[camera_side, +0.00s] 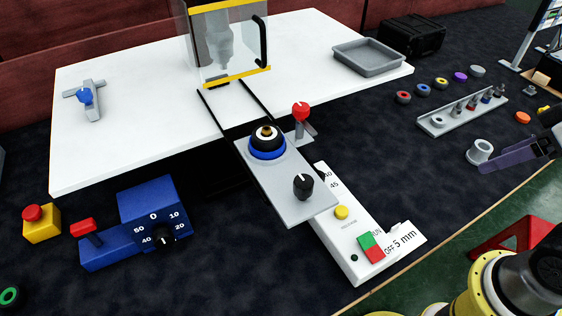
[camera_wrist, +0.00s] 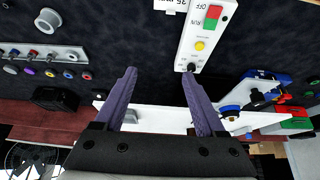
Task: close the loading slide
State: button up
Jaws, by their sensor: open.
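The loading slide (camera_side: 285,190) is a flat grey plate sticking out from the front edge of the white table, drawn out along dark rails. A black knob (camera_side: 303,186) stands near its front end. A round blue and black holder (camera_side: 267,145) with a brass-coloured centre sits further back on it. My gripper (camera_wrist: 158,72) is open and empty, its two purple fingers spread apart. In the side view its purple finger (camera_side: 508,153) shows at the right edge, well away from the slide.
A clear guard with yellow edges (camera_side: 236,77) stands behind the slide. A red-knobbed lever (camera_side: 301,112) is just right of it. A white control panel (camera_side: 349,234) lies under its front right; a blue dial box (camera_side: 154,215) is left. A grey parts rack (camera_side: 460,112) is near my gripper.

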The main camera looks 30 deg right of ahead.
jog(key=shift+w, duration=0.15)
jog(key=shift+c, duration=1.2)
jog(key=w+r+n, duration=0.1)
jog(key=w, duration=0.1)
jog(key=w+r+n+t, duration=0.1)
jog(key=w+r, duration=0.1)
jog(key=w, duration=0.1)
jog(key=w+r+n+t, duration=0.1)
jog(key=w+r, duration=0.1)
jog(key=shift+w+a, duration=0.15)
jog(key=c, duration=0.7)
jog(key=w+a+n, duration=0.1)
jog(key=w, duration=0.1)
jog(key=w+a+r+n, duration=0.1)
jog(key=w+a, duration=0.1)
jog(key=w+a+n+t, duration=0.1)
jog(key=w, duration=0.1)
jog(key=shift+w+a+r+n+y, duration=0.1)
jog(key=shift+a+r+n+y, duration=0.2)
jog(key=shift+a+n, duration=0.1)
grip_shut()
jog(key=n+g+y, duration=0.2)
jog(key=n+y, duration=0.1)
jog(key=n, duration=0.5)
send_over(270, 168)
jog(key=s+d, duration=0.4)
jog(key=s, duration=0.3)
notch_tip(270, 168, down, 7)
jog(key=x, duration=0.9)
jog(key=shift+a, duration=0.1)
